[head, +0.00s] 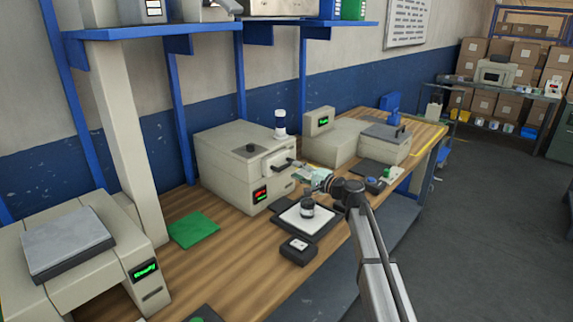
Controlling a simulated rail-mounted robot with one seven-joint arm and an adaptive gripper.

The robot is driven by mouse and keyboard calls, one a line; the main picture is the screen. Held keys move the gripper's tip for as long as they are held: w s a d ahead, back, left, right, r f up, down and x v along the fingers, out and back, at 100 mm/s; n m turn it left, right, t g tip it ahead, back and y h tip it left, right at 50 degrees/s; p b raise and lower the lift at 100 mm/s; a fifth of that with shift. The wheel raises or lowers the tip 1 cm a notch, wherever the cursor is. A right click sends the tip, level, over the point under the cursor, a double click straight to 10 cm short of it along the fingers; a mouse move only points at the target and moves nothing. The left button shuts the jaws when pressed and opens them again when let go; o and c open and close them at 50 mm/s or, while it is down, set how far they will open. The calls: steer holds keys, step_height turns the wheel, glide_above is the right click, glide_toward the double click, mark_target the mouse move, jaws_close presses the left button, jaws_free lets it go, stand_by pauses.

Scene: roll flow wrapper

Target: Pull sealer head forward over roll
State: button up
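A beige box machine (228,165) stands on the wooden bench in the middle of the head view. It has a dark knob on top, a red-lit display and a pale front block (270,160) with a dark handle (284,165); I cannot tell for certain whether this block is the sealer head. My gripper (318,179) is just right of the handle, small and partly hidden by my wrist. I cannot tell whether its fingers touch the handle or are open. No roll can be clearly made out.
A white-topped dark tray (291,222) with a small dark cylinder (307,206) lies below my gripper. A small dark box (299,250) stands before it. A green mat (194,229) lies left. Other beige machines stand at left (75,250) and back right (345,142).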

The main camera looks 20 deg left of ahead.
mark_target(288, 167)
steer(key=p+x, duration=0.1)
steer(key=x, duration=0.4)
steer(key=shift+w+a, duration=0.1)
steer(key=shift+a, duration=0.3)
jaws_close()
